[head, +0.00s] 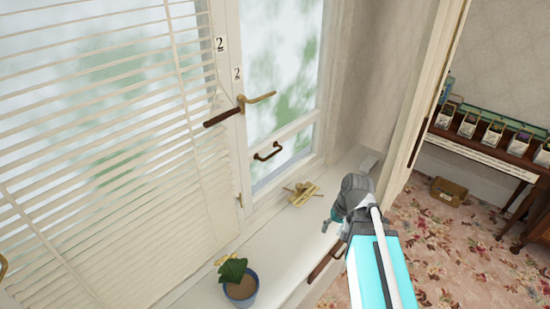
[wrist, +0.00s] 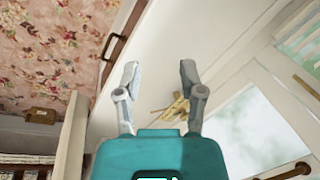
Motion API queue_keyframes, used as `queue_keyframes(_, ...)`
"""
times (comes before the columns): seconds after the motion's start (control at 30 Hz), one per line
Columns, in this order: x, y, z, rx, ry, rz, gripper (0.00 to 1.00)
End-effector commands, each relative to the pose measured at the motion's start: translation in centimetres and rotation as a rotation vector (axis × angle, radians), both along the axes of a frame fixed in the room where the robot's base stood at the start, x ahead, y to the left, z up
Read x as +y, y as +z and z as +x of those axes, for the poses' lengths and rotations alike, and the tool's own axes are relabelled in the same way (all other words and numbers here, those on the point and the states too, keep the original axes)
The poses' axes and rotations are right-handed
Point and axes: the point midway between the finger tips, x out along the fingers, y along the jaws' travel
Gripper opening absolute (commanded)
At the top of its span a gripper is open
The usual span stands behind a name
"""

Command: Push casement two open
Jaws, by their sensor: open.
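Casement two (head: 231,150) is a white-framed window sash in the head view, with "2" labels (head: 237,73) on its frame and beside it. A brass lever handle (head: 258,97) points right, and a brown-gripped handle (head: 222,117) points down to the left. A brown pull handle (head: 267,153) sits on the lower rail. The casement looks in line with its frame; I cannot tell whether it is latched. My gripper (head: 333,222) is over the sill, right of and below the casement, apart from it. In the wrist view its fingers (wrist: 159,76) are spread with nothing between them.
A brass fitting (head: 301,193) lies on the white sill (head: 285,240); a potted plant (head: 240,286) stands nearer. White blinds (head: 100,120) hang at the left. A cardboard box (head: 448,191) lies on the floral carpet beside a wooden table with several small boxes (head: 494,133).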

Motion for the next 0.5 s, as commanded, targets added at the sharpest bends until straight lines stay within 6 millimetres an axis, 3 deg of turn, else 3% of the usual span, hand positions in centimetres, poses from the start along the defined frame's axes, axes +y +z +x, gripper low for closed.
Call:
queue_keyframes(0.03, 0.7, -0.9, 1.1, -0.005, -0.003, 0.055, 0.51)
queue_keyframes(0.2, 3.7, -1.5, 4.1, -0.032, -0.015, 0.279, 0.51)
queue_keyframes(0.5, 7.5, -0.2, 9.5, -0.095, -0.045, 0.694, 0.51)
